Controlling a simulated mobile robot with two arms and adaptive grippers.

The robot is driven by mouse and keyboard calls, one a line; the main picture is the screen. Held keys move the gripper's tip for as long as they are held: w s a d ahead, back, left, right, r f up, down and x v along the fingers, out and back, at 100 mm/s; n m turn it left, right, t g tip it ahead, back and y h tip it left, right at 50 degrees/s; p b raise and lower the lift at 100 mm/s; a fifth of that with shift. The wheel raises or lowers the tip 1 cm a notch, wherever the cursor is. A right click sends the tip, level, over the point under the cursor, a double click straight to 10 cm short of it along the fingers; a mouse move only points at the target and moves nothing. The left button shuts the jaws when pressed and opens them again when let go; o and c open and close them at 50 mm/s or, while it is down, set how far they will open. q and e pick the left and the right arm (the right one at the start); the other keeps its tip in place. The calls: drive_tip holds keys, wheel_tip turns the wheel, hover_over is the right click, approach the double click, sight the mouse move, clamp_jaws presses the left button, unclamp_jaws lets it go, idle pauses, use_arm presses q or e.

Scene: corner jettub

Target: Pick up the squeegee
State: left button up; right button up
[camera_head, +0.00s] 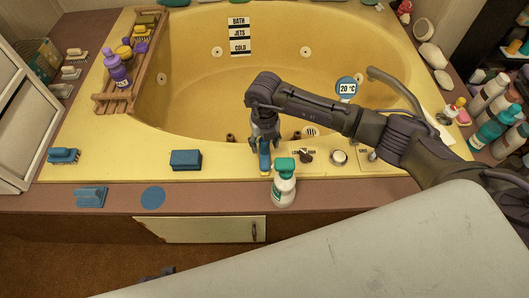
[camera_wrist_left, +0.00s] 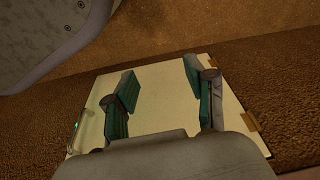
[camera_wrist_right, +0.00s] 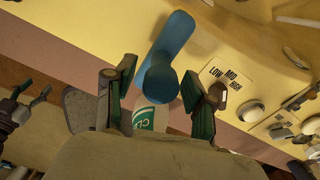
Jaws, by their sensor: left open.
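A blue, upright handle-like object (camera_head: 265,159), which appears to be the squeegee, stands on the yellow tub rim at the front. In the right wrist view its thick rounded blue body (camera_wrist_right: 172,45) lies between and beyond the fingertips. My right gripper (camera_head: 265,139) points down over its top in the head view. In the right wrist view my right gripper (camera_wrist_right: 160,88) has its fingers spread on both sides of the blue body, with no clear grip on it. My left gripper (camera_wrist_left: 157,78) is open and empty above a pale cabinet door, low in front of the tub.
A spray bottle (camera_head: 284,183) with a green top stands just right of the blue object. Knobs (camera_head: 339,157) and a faucet (camera_head: 398,88) are to the right. A wooden caddy (camera_head: 107,104) holds purple bottles.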

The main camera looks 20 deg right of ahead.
clamp_jaws()
drive_tip(key=shift+r, duration=0.1)
drive_tip(key=shift+r, duration=0.35)
wheel_tip(320, 180, up, 9)
drive_tip(key=shift+p, duration=0.65)
use_arm(q)
drive_tip(key=s+f, duration=0.1)
drive_tip(key=f, duration=0.1)
drive_tip(key=s+f, duration=0.1)
drive_tip(key=shift+s+a+f, duration=0.15)
drive_tip(key=shift+s+f, duration=0.05)
drive_tip(key=shift+f, duration=0.15)
use_arm(e)
drive_tip(key=shift+r, duration=0.15)
